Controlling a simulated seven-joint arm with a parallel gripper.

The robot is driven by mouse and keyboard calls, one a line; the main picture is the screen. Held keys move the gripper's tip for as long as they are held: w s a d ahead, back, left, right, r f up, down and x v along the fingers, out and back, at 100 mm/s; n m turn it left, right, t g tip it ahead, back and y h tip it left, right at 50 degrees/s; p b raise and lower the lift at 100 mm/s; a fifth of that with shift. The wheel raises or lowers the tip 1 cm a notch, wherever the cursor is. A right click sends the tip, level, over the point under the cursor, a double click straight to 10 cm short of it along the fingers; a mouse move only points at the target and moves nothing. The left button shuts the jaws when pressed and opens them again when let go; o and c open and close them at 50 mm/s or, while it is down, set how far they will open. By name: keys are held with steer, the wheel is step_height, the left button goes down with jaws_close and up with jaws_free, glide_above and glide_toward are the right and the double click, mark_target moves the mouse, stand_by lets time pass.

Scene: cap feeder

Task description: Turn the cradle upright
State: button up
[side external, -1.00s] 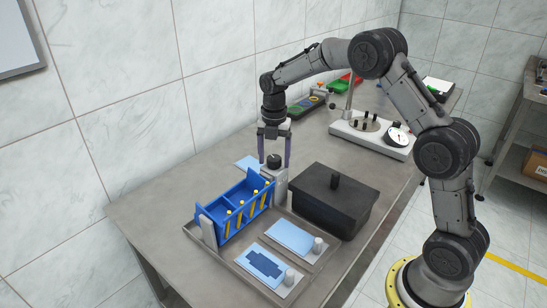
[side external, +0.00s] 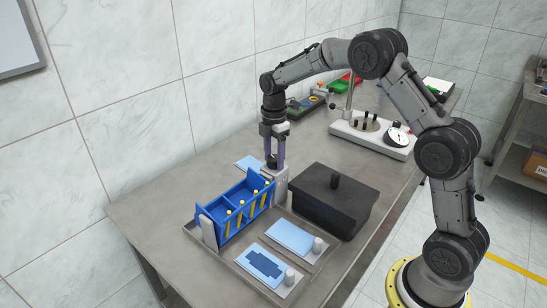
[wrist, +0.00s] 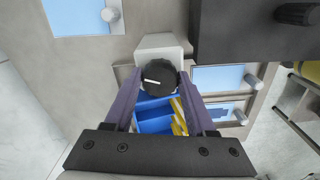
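The blue cradle (side external: 226,213) hangs between grey end supports on a tray in the side view, its open side tipped toward the camera. Several yellow pieces show along it. Part of it shows in the wrist view (wrist: 154,115) below the knob. A black round knob (wrist: 158,78) with a white line sits on top of the grey post (side external: 281,180) at the cradle's far end. The line lies nearly level in the wrist picture. My gripper (side external: 274,161) points down over this post, its purple fingers closed on the knob's two sides.
A black lidded box (side external: 325,205) stands close right of the post. Another light blue pad (side external: 248,162) lies behind the cradle. A dial gauge stand (side external: 375,137) is farther back.

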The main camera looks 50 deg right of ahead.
mark_target(274, 158)
jaws_close()
steer(key=n, duration=0.3)
steer(key=shift+o, duration=2.1)
jaws_free()
steer(key=shift+n, duration=0.3)
steer(key=shift+o, duration=1.2)
steer(key=shift+r, duration=0.1)
steer(key=shift+r, duration=3.4)
